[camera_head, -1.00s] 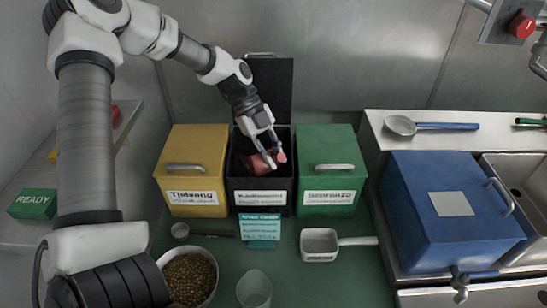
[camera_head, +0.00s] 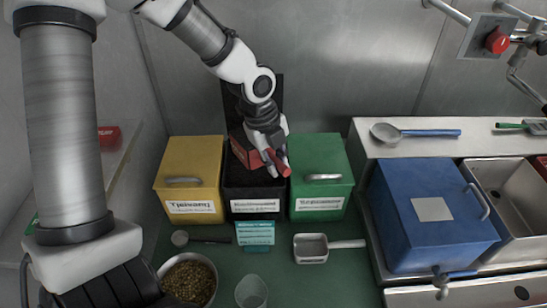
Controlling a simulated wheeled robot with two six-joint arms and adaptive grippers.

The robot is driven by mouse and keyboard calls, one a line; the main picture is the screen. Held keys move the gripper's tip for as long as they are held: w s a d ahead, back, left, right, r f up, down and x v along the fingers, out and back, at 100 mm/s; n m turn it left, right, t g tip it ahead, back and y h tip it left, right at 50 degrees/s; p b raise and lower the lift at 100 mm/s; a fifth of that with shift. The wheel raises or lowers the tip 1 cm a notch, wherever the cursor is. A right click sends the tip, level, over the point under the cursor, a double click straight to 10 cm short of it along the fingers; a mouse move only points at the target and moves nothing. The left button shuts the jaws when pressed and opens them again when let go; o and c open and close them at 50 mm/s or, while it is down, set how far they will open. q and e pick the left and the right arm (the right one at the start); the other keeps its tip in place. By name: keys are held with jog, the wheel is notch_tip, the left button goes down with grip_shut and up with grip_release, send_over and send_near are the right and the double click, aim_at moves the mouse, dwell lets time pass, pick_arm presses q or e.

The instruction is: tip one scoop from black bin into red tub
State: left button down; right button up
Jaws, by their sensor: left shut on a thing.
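The black bin (camera_head: 253,194) stands open between a yellow bin and a green bin, with its dark lid (camera_head: 234,105) upright behind it. My left gripper (camera_head: 274,157) is above the bin's opening, shut on the handle of a red scoop (camera_head: 243,150). The scoop's body is over the bin at the gripper's left, partly hidden by it. I cannot see what the scoop holds. My right gripper is not in view.
The yellow bin (camera_head: 193,160) and green bin (camera_head: 321,160) are closed. In front are a bowl of beans (camera_head: 188,279), a clear cup (camera_head: 251,292), a teal card (camera_head: 255,234) and a white scoop (camera_head: 311,247). A blue box (camera_head: 430,205) stands by the sink at right.

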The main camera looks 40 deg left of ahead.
pick_arm(q)
jog(key=shift+y, duration=0.6)
jog(key=shift+s+d+r+p, duration=0.75)
jog(key=shift+s+d+r, duration=0.6)
jog(key=shift+s+d, duration=0.25)
